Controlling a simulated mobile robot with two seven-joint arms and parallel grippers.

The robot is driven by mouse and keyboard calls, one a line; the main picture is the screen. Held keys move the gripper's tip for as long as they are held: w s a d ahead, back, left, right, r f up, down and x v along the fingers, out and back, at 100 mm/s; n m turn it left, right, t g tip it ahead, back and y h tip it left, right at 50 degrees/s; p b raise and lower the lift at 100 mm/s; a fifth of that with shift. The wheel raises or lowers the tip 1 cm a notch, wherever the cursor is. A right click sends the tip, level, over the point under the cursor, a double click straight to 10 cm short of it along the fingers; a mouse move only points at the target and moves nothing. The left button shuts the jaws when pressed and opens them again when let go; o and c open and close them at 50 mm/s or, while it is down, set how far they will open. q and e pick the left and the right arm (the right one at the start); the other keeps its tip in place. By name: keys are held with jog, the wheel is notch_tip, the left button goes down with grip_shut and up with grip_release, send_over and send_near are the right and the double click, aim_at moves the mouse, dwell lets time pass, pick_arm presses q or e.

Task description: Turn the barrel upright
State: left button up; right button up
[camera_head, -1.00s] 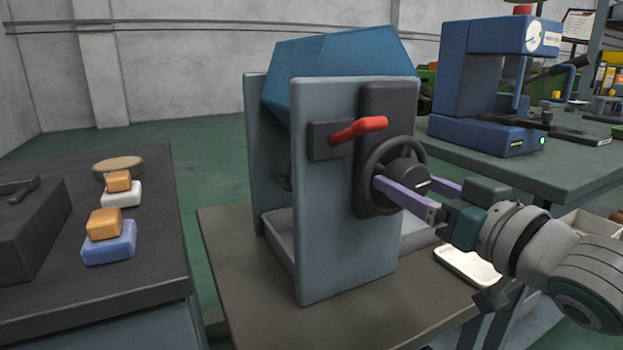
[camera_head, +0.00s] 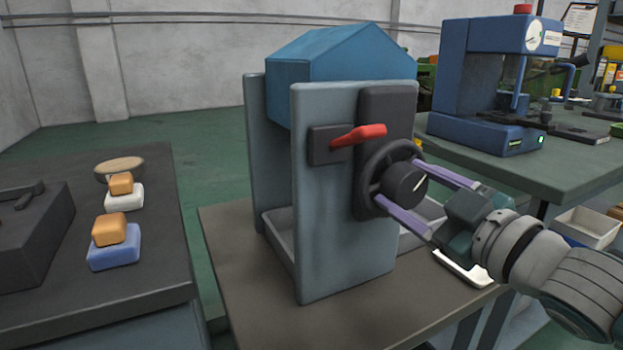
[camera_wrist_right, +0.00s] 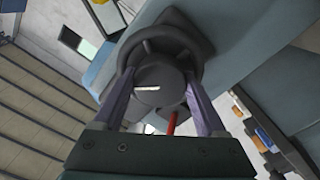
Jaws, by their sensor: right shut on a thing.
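The blue, many-sided barrel (camera_head: 335,60) sits between two grey upright plates (camera_head: 345,220) of its stand in the head view, with a ridge at its top and flat faces sloping down. Its lower part is hidden by the near plate. A black handwheel (camera_head: 372,172) with a dark hub and white mark is on the side; it also shows in the wrist view (camera_wrist_right: 160,48). My right gripper (camera_head: 402,184) is shut on the handwheel, its purple fingers on either side of the hub. A red lever (camera_head: 358,136) points right on the near plate. My left gripper is out of view.
A pale tray (camera_head: 282,238) lies between the plates. A dark bench (camera_head: 150,270) at left holds soap-like blocks and a dark box. A blue press (camera_head: 490,85) stands on the green bench at right. A small white tray (camera_head: 462,268) lies below my right gripper.

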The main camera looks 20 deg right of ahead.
jog(key=n, duration=0.4)
jog(key=shift+n, duration=0.4)
jog(key=n, duration=0.4)
jog(key=shift+n, duration=0.4)
jog(key=o, duration=1.3)
jog(key=s, duration=1)
jog(key=shift+d, duration=0.4)
